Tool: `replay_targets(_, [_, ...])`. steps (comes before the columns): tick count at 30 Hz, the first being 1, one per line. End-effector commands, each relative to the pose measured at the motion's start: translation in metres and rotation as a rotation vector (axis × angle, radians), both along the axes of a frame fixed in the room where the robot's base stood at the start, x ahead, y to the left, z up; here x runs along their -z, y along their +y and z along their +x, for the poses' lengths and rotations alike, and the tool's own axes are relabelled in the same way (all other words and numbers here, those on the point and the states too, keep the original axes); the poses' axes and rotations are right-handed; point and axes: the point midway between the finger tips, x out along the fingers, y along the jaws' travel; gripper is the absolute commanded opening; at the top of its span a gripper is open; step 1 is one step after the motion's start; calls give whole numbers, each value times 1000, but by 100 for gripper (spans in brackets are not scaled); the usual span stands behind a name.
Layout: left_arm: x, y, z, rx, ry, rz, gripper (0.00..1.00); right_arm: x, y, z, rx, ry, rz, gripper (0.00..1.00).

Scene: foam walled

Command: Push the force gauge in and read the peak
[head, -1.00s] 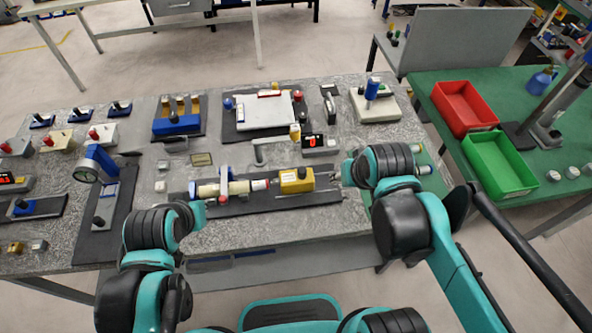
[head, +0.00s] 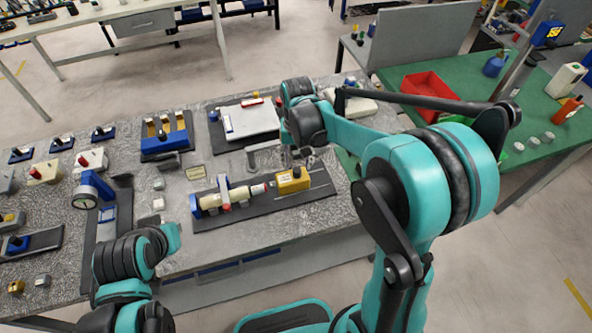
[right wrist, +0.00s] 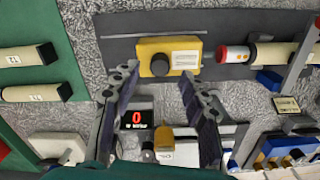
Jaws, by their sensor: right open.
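On a dark base plate on the grey bench lie a cream cylinder (head: 238,194) with a red end and a yellow block (head: 294,179) facing that end. I cannot tell exactly which part is the force gauge. The block also shows in the right wrist view (right wrist: 190,48), with a dark round knob (right wrist: 160,65) and a pale label. A small black display (right wrist: 136,119) reads a red 0. My right gripper (right wrist: 155,82) is open and empty, its fingertips apart just short of the block, on either side of the knob. My left arm is at lower left, its gripper hidden.
A blue-and-grey dial stand (head: 93,190) is left of the plate. A white slab (head: 250,118) and a blue holder with yellow parts (head: 166,135) stand behind. A red bin (head: 430,88) is on the green table at right. The bench's front edge is clear.

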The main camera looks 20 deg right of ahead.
Motion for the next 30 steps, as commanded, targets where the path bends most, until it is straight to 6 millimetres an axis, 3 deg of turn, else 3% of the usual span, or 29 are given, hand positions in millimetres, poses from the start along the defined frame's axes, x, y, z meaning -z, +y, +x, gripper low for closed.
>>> replay_targets(6, [12, 0, 0, 0, 0, 0, 0, 33, 0, 0, 0, -1, 0, 44])
replay_targets(17, [13, 0, 0, 0, 0, 0, 0, 40, 0, 0, 0, -1, 0, 44])
replay_targets(18, [13, 0, 0, 0, 0, 0, 0, 40, 0, 0, 0, -1, 0, 41])
replay_targets(23, [13, 0, 0, 0, 0, 0, 0, 39, 0, 0, 0, -1, 0, 0])
replay_targets(30, [13, 0, 0, 0, 0, 0, 0, 39, 5, 0, -2, -1, 1, 0])
